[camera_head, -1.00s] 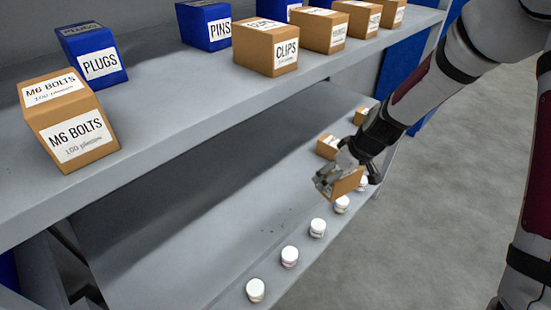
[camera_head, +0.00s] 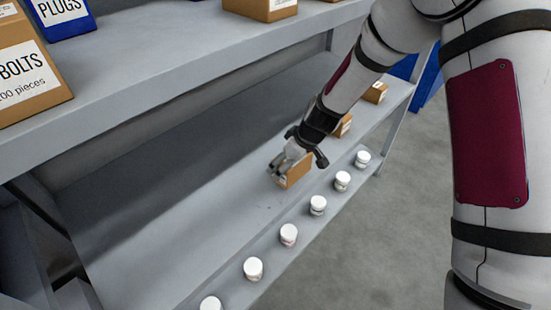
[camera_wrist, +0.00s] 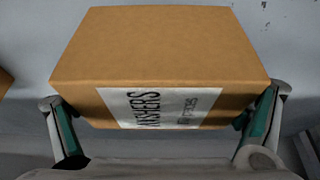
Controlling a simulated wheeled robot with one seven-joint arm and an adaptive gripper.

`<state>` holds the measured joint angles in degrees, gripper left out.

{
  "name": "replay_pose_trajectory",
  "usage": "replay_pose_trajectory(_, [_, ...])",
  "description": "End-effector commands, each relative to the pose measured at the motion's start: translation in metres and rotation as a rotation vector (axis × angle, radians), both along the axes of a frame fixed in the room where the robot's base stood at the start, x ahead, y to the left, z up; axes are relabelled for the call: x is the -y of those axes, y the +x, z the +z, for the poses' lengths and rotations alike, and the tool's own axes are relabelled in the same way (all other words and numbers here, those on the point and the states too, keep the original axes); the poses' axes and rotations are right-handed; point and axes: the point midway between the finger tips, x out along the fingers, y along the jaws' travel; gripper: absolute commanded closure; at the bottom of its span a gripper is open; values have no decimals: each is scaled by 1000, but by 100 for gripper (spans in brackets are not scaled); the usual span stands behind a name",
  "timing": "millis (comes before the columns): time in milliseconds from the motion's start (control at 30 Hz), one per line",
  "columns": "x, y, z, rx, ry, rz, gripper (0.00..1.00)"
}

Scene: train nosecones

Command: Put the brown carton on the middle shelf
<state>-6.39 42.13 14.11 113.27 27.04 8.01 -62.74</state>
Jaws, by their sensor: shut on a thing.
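The brown carton (camera_head: 297,172) is in my gripper (camera_head: 292,165), over the grey middle shelf (camera_head: 215,225) in the head view. In the wrist view the carton (camera_wrist: 160,55) fills the middle, with a white label partly reading "ASHERS". My gripper's two fingers (camera_wrist: 160,128) press on its left and right sides. The carton looks close to the shelf surface; I cannot tell whether it touches.
Other brown cartons (camera_head: 375,92) stand farther back on this shelf. Shelf space left of the held carton is clear.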

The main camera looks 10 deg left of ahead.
Motion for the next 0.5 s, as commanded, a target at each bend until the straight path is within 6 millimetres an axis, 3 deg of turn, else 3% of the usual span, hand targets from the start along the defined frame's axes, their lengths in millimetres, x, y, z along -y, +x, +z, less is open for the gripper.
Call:
replay_pose_trajectory(200, [-33,32,-4,3,0,2,50])
replay_pose_trajectory(500, [-42,42,-14,-2,0,-1,50])
